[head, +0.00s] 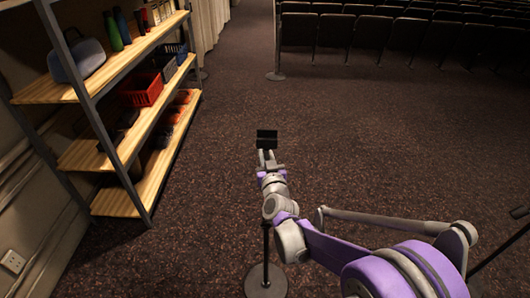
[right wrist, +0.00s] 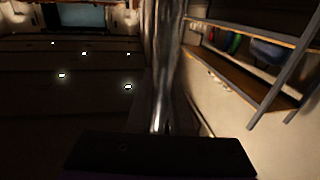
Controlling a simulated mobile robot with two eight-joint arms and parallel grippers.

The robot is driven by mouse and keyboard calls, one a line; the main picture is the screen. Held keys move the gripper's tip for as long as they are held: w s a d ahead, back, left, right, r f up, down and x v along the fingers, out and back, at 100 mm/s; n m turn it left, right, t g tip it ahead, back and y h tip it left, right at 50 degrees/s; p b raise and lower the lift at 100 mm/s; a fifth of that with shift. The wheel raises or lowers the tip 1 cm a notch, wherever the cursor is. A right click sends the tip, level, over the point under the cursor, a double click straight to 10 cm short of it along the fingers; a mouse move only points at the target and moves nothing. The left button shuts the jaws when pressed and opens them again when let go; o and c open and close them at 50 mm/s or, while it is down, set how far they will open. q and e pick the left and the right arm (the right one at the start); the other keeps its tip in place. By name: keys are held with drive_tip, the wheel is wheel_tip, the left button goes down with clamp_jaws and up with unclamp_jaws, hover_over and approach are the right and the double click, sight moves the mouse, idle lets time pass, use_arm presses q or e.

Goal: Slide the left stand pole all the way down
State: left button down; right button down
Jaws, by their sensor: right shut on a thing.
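The left stand shows in the head view as a thin upright pole (head: 266,247) on a round dark base (head: 265,284), partly hidden behind my right arm. My right gripper (head: 267,141) is at the top, above the stand's base, with its dark jaw block facing away. In the right wrist view a shiny, blurred pole (right wrist: 166,70) runs upright to the dark gripper edge (right wrist: 160,155). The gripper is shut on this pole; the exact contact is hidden. My left gripper is not in view.
A shelf unit (head: 150,132) with bins and bottles stands at the left. Rows of dark seats (head: 400,35) are at the back, with a slim post (head: 277,40) before them. A dark bar (head: 498,246) slants at the right edge. The carpet between is clear.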

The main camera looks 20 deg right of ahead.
idle(0.5)
